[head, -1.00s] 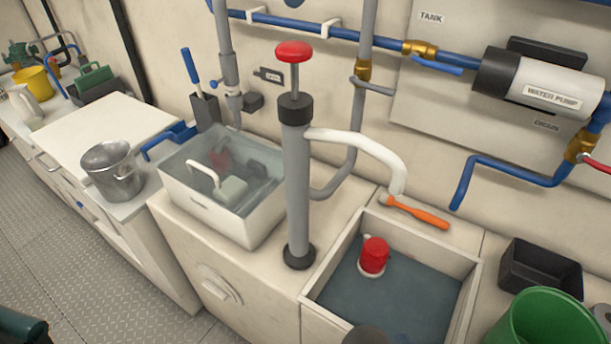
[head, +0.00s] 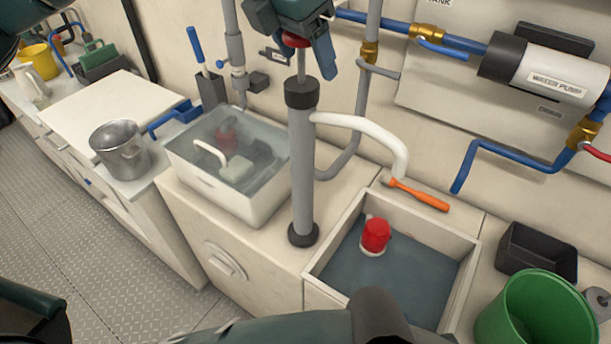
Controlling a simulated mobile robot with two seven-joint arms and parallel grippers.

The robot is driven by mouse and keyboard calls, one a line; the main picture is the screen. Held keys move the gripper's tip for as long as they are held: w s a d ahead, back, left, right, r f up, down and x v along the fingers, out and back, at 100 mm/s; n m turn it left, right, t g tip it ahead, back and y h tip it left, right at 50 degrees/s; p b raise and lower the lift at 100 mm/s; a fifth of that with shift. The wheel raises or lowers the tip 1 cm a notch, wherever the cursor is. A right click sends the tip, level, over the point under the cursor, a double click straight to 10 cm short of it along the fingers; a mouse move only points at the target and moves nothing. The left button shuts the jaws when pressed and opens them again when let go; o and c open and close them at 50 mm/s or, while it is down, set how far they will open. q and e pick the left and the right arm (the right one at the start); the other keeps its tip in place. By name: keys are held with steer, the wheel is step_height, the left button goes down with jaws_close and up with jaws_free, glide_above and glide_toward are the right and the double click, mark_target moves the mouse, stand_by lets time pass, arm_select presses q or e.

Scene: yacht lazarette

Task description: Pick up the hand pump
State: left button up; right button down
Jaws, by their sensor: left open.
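The hand pump (head: 302,170) stands upright on the cream counter in the head view. It has a grey cylinder, black collar and base, a thin rod and a white outlet hose (head: 365,128). Its red knob (head: 294,41) shows only in part. My left gripper (head: 297,36) is at the knob at the top of the picture, with its jaws open and a finger coming down on the right. The gripper hides most of the knob, and I cannot tell whether it touches.
A basin of water (head: 310,272) holding a red-capped device (head: 375,236) is right of the pump. An orange-handled tool (head: 418,195), black tray (head: 537,250) and green bucket (head: 535,310) are farther right. Pipes line the wall behind.

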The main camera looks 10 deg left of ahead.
arm_select(q)
steer(key=shift+f, duration=0.15)
jaws_close()
stand_by(0.7)
steer(key=shift+w, duration=0.1)
